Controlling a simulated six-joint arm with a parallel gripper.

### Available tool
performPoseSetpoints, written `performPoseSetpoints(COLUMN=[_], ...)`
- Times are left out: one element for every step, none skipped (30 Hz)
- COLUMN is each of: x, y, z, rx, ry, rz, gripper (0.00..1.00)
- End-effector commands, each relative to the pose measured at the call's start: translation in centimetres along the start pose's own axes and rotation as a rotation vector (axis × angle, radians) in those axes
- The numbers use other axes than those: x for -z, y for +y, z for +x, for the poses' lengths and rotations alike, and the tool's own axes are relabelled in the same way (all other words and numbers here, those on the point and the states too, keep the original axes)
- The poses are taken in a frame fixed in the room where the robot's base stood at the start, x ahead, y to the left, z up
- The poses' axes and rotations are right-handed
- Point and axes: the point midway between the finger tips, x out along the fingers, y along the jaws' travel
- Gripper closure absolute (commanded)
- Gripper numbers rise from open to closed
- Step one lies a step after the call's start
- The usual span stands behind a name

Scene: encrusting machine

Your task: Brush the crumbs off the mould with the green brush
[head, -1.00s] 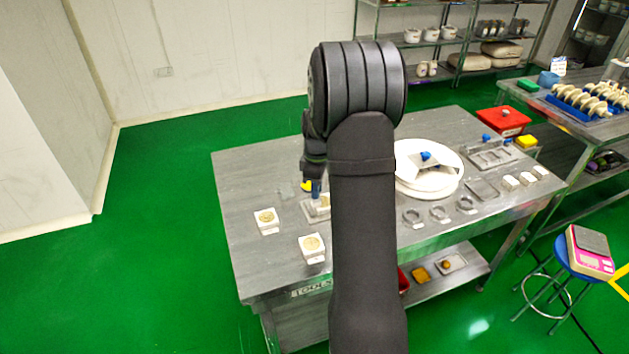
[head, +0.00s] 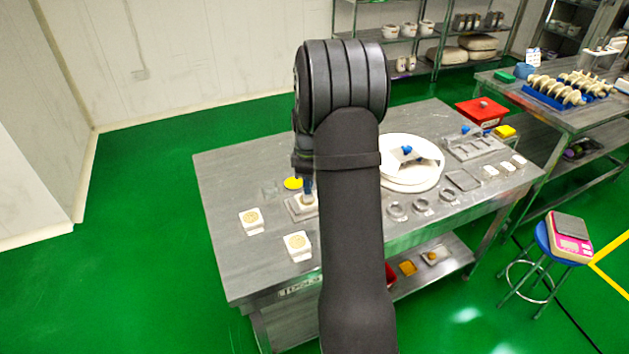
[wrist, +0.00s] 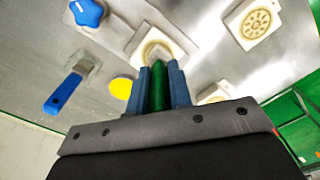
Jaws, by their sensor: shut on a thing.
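My gripper (wrist: 157,80) has blue fingers shut on the green brush (wrist: 158,88), seen as a green handle between them in the wrist view. The brush's bristles are hidden. Just beyond the fingertips is a cream mould (wrist: 146,39) with a round recess, on a grey tray (head: 293,210). I cannot tell whether the brush touches it. In the head view my gripper (head: 307,188) is over this tray, partly hidden by my arm. Two other white moulds with round patterns (head: 251,221) (head: 297,246) stand nearer the table's front left. Crumbs are too small to make out.
A yellow disc (wrist: 121,87), a blue-handled tool (wrist: 64,93) and a blue star knob (wrist: 88,12) lie close by. A white round turntable (head: 420,180), grey rings (head: 397,210) and a red box (head: 480,111) are to the right. The table's left end is mostly clear.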

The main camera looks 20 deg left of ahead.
Motion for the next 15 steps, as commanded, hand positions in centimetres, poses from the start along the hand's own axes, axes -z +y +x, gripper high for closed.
performPoseSetpoints(x=[0.5, 0.7, 0.9, 1.2, 1.4, 1.7, 1.9, 2.1, 2.4, 2.6, 2.8, 3.0, 3.2, 3.3, 3.5], y=[-0.3, -0.5, -0.7, -0.8, -1.0, -1.2, -1.4, -1.5, -1.7, -1.9, -2.1, -1.6, -1.3, -1.1, -0.7], z=[0.0, 0.0, 0.0, 0.0, 0.0, 0.0, 0.0, 0.0, 0.0, 0.0, 0.0, 0.0, 0.0, -0.1, -0.3], rx=[0.0, 0.0, 0.0, -0.001, -0.001, -0.001, -0.001, -0.001, -0.001, -0.001, -0.001, -0.001, -0.001, -0.001, -0.002], ry=[0.0, 0.0, 0.0, 0.0, 0.0, 0.0, 0.0, 0.0, 0.0, 0.0, 0.0, 0.0, 0.0, 0.0, 0.001], rz=[-0.003, -0.003, -0.003, -0.002, -0.002, -0.002, -0.002, -0.003, -0.003, -0.002, -0.002, 0.0, 0.0, 0.0, 0.0], gripper=[1.0, 1.0, 1.0, 1.0, 1.0, 1.0, 1.0, 1.0, 1.0, 1.0, 1.0, 1.0, 1.0, 1.0, 1.0])
